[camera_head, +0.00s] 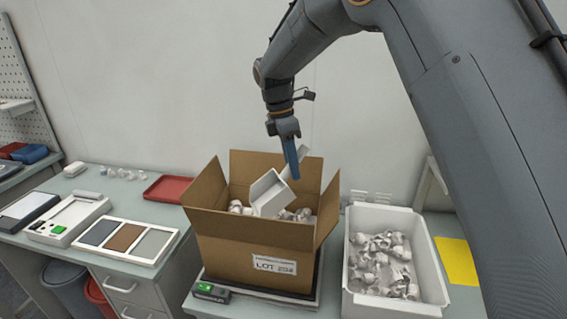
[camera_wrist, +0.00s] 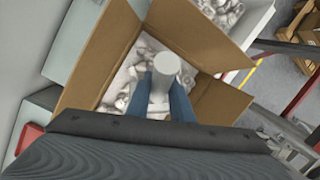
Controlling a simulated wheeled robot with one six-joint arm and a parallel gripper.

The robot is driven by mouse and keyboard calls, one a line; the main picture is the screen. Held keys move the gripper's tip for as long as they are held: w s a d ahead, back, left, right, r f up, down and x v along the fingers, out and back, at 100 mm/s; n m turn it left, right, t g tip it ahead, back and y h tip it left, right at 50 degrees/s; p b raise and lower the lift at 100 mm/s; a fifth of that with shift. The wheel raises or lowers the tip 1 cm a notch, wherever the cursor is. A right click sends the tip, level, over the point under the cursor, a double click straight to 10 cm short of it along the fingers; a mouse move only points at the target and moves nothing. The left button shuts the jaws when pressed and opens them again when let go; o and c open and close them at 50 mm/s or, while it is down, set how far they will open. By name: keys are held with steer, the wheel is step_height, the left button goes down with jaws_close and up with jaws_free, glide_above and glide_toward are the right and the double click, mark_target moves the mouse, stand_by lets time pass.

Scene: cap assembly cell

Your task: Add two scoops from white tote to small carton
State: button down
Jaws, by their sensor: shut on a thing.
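My gripper (camera_head: 291,160) is shut on the handle of a white scoop (camera_head: 270,192), over the open carton. The scoop's box-shaped head is down inside the carton mouth and tilted. In the wrist view the blue fingers (camera_wrist: 160,98) hold the round white scoop handle (camera_wrist: 166,70). The small carton (camera_head: 230,248), labelled LOT 204, stands with its flaps up and has several white caps (camera_head: 299,214) inside. The white tote (camera_head: 436,283) stands to its right and holds many loose white caps (camera_head: 383,262). I cannot tell whether the scoop's head holds caps.
The carton stands on a scale (camera_head: 212,292) with a green display. A yellow sheet (camera_head: 457,261) lies right of the tote. On the left bench are a red tray (camera_head: 167,188), a three-panel tray (camera_head: 154,258) and a white device (camera_head: 66,222). The carton's raised flaps stand close around the scoop.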

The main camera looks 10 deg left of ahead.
steer(key=w+d+f+g+y+b, duration=0.1)
steer(key=y, duration=0.1)
steer(key=w+f+g+y+b, duration=0.1)
steer(key=y, duration=0.1)
steer(key=w+d+f+g+y+b, duration=0.1)
steer(key=g+y+b, duration=0.1)
steer(key=shift+w+d+f+n, duration=0.1)
steer(key=shift+d+f+n, duration=0.05)
steer(key=shift+d+n, duration=0.2)
stand_by(1.0)
